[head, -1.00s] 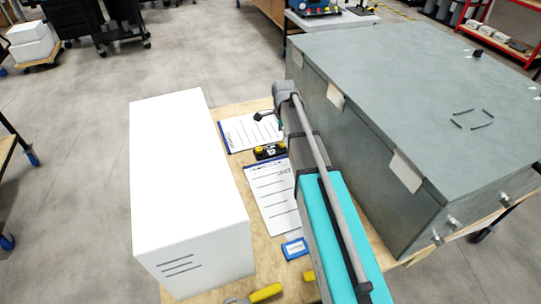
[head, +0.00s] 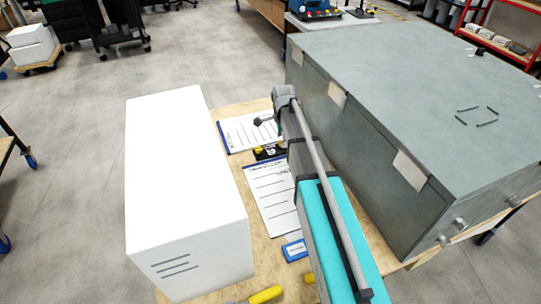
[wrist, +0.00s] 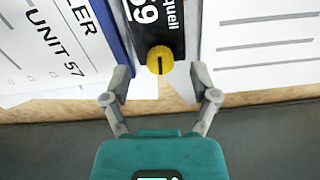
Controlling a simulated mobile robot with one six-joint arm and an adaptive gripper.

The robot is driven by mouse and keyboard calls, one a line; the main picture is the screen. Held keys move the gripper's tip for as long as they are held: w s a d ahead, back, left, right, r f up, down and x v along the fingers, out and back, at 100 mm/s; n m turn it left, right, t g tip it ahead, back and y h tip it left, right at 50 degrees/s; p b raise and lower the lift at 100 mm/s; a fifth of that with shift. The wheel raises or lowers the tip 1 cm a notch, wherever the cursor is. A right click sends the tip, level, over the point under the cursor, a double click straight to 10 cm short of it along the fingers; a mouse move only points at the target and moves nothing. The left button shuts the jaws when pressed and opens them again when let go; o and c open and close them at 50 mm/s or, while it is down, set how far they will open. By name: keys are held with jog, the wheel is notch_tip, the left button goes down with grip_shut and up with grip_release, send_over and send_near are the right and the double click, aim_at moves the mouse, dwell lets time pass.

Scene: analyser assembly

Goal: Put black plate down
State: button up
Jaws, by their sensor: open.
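The black plate (head: 264,154) lies between two paper sheets on the wooden table in the head view, partly hidden by my arm. In the wrist view, the black plate (wrist: 150,22) shows white lettering and a yellow knob (wrist: 160,60) at its near end. My gripper (wrist: 160,78) is open, with one finger on each side of the knob's near end and a gap to it on both sides. I cannot tell its height above the plate.
Printed sheets with blue edges lie beside the plate, one sheet (head: 250,131) behind and one sheet (head: 272,195) in front. A tall white box (head: 185,180) stands left and a large grey cabinet (head: 400,110) right. A blue card (head: 294,250) and a yellow-handled tool (head: 265,294) lie in front.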

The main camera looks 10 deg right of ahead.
jog(key=shift+f+b, duration=1)
jog(key=shift+f, duration=0.3)
grip_shut()
